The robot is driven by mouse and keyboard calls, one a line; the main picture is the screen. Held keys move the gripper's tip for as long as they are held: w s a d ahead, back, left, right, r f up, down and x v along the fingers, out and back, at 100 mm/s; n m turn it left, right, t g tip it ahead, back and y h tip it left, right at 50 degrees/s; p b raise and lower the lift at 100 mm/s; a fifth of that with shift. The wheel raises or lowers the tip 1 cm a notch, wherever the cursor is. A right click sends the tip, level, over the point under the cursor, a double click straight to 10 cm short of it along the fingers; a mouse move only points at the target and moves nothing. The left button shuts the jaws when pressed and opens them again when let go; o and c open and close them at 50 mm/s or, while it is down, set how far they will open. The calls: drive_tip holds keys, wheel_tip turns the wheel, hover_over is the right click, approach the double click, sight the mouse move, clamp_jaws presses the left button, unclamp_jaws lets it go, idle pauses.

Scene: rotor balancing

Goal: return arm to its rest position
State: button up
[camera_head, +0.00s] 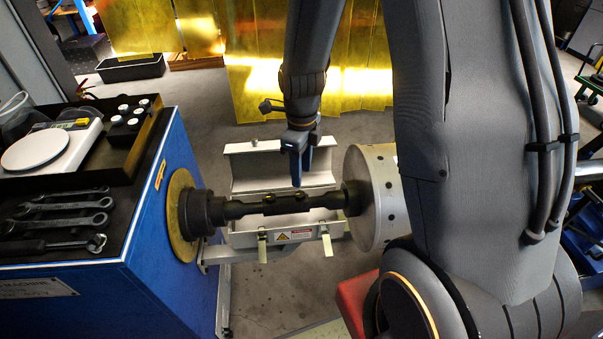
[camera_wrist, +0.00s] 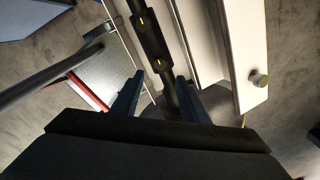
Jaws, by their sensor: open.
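My gripper (camera_head: 298,170) points down just above the dark rotor shaft (camera_head: 245,210) in the head view. In the wrist view my gripper (camera_wrist: 158,92) shows two blue fingers spread apart. The shaft (camera_wrist: 150,40) runs behind the gap between them, with yellow marks on its thick middle part. Nothing is held between the fingers. The shaft lies level between a brass-coloured disc on the blue cabinet and a grey round drum. I cannot tell the exact gap between fingertips and shaft.
An open white guard (camera_head: 275,160) stands around the shaft. The grey drum (camera_head: 372,195) is close to my arm on the right. The blue cabinet (camera_head: 160,250) carries wrenches (camera_head: 60,222), a scale (camera_head: 38,150) and a black weight block (camera_head: 130,118). Yellow curtains (camera_head: 345,75) hang behind.

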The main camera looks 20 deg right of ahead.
idle(0.4)
drive_tip(key=s+r+n, duration=0.5)
drive_tip(key=n, duration=0.8)
drive_tip(key=s+r+n+t, duration=0.1)
drive_tip(key=s+r+n, duration=0.4)
drive_tip(key=n, duration=0.8)
drive_tip(key=shift+s+a+n, duration=0.25)
drive_tip(key=shift+s+n, duration=0.05)
drive_tip(key=shift+s, duration=0.4)
